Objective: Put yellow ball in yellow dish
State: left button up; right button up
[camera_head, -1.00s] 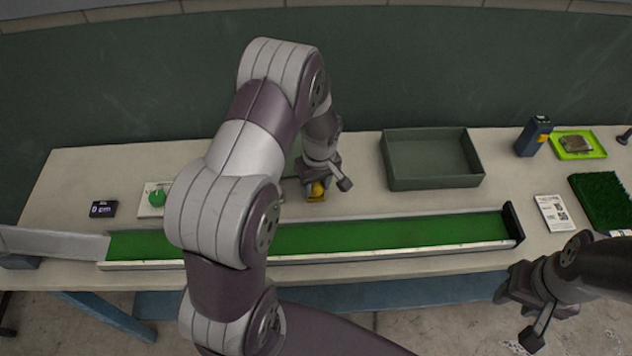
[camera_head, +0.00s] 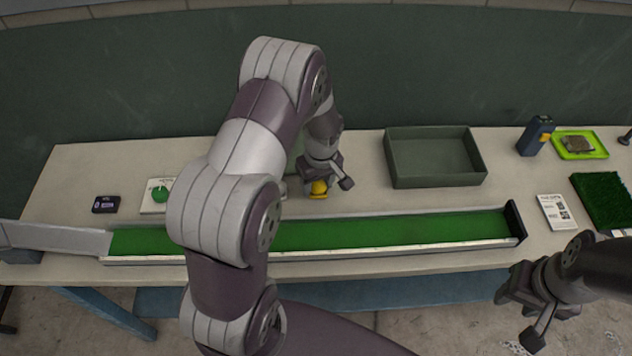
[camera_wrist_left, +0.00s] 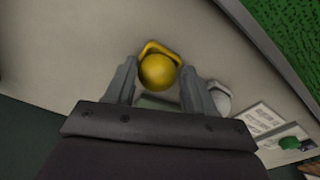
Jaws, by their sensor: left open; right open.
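The yellow ball (camera_wrist_left: 158,71) lies in or against the yellow dish (camera_wrist_left: 153,47), whose rim shows around the ball's far side in the left wrist view. In the head view the ball (camera_head: 319,187) and the dish (camera_head: 315,196) are on the table behind the green strip, partly hidden by my left gripper (camera_head: 326,184). My left gripper is open, with one finger on each side of the ball; gaps show between fingers and ball in the wrist view. My right gripper (camera_head: 519,313) is open and empty, in front of the table at the lower right.
A green turf channel (camera_head: 390,231) runs along the table front. A grey-green tray (camera_head: 437,183) stands right of the dish. A whitish object (camera_wrist_left: 219,97) is close beside my left gripper. A green ball (camera_head: 159,193) sits on a card, left. A turf block (camera_head: 604,200) lies right.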

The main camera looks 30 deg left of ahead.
aim_at(321, 182)
pick_arm(q)
jog(key=r, duration=0.4)
jog(key=shift+w+d+r, duration=0.3)
jog(key=shift+w+d, duration=0.05)
notch_tip(321, 182, up, 7)
jog(key=s+d+m, duration=0.3)
jog(key=s+m, duration=0.2)
jog(key=s, duration=0.2)
jog(key=s+d+r+m+t, duration=0.1)
jog(key=s+d+m, duration=0.3)
jog(key=s+m, duration=0.2)
jog(key=shift+s+d+h+b, duration=0.25)
jog(key=shift+s+h+b, duration=0.1)
jog(key=shift+s+h, duration=0.05)
